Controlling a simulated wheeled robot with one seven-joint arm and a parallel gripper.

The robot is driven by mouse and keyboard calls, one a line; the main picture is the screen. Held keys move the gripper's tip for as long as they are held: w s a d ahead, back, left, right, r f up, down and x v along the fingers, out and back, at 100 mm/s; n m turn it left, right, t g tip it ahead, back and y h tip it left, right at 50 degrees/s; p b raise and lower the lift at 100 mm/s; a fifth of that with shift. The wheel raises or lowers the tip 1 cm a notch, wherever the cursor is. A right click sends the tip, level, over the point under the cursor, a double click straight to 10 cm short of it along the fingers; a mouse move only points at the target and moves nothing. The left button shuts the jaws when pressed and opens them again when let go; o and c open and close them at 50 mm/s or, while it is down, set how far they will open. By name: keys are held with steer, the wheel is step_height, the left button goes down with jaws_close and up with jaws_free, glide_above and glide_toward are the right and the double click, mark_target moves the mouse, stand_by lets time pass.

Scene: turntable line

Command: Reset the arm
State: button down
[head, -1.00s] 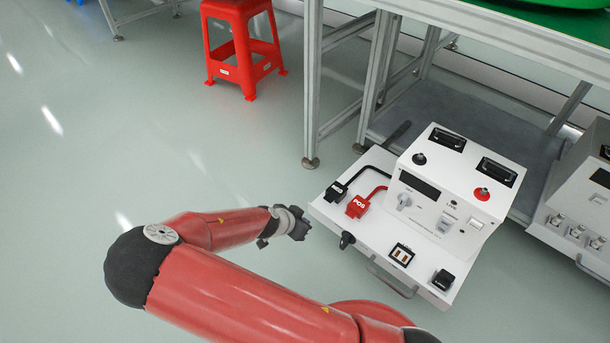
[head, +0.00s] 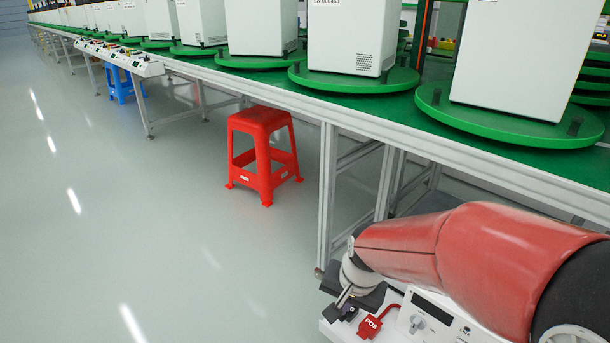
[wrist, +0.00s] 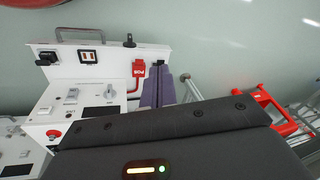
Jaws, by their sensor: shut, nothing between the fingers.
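My red arm reaches in from the right edge of the head view and bends down at the lower middle. My gripper (head: 342,303) is at its end, pointing down over the left part of the white control box (head: 330,328), next to the red POS plug (head: 370,327). Its fingers are shut with nothing between them. It partly covers the black plug, and I cannot tell whether it touches it. In the wrist view the fingers (wrist: 158,88) show beside the POS plug (wrist: 138,72), with the white box (wrist: 85,75) to their left.
A green-topped workbench (head: 290,92) runs along the right, carrying white cabinets on green turntables (head: 505,112). A red stool (head: 263,155) stands by its legs, and a blue stool (head: 122,85) farther back. The floor at the left is clear.

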steer(key=s+d+r+n+t+p, duration=0.1)
steer(key=s+d+r+n, duration=0.1)
steer(key=s+d+r, duration=0.2)
steer(key=s+d+r+n+t+h+p, duration=0.1)
steer(key=s+d+r+n+t+p, duration=0.1)
steer(key=s+r, duration=0.6)
step_height(320, 180, up, 4)
steer(key=shift+d+r+n+h, duration=0.1)
steer(key=shift+d+n+h, duration=0.2)
steer(key=shift+d, duration=0.55)
steer(key=shift+s, duration=0.1)
